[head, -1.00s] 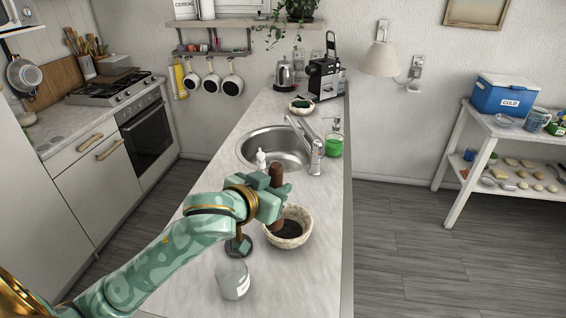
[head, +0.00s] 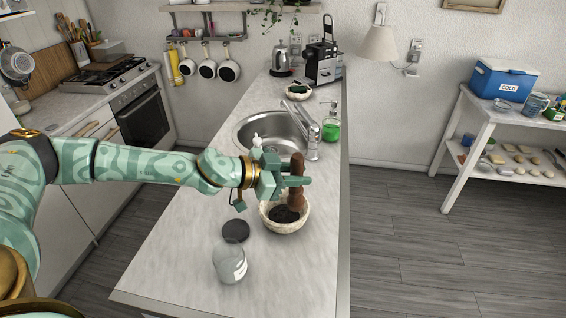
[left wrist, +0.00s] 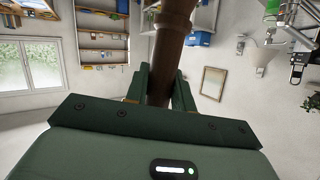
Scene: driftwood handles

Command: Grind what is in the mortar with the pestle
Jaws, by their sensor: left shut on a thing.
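The mortar (head: 270,222) is a pale, rough stone bowl on the counter, with dark ground stuff (head: 284,215) inside. My left gripper (head: 290,180) is shut on the brown pestle (head: 297,166), which stands nearly upright over the bowl. Its lower end is down inside the mortar, by the right part of the dark stuff; I cannot tell whether it touches the bottom. In the left wrist view the pestle (left wrist: 167,62) sits between the two fingers. My right gripper does not show.
A glass jar (head: 230,262) and a dark round lid (head: 235,231) stand on the counter (head: 180,265) left of and nearer than the mortar. A small white bottle (head: 257,141) and the sink (head: 270,130) lie behind. The counter's right edge is close to the mortar.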

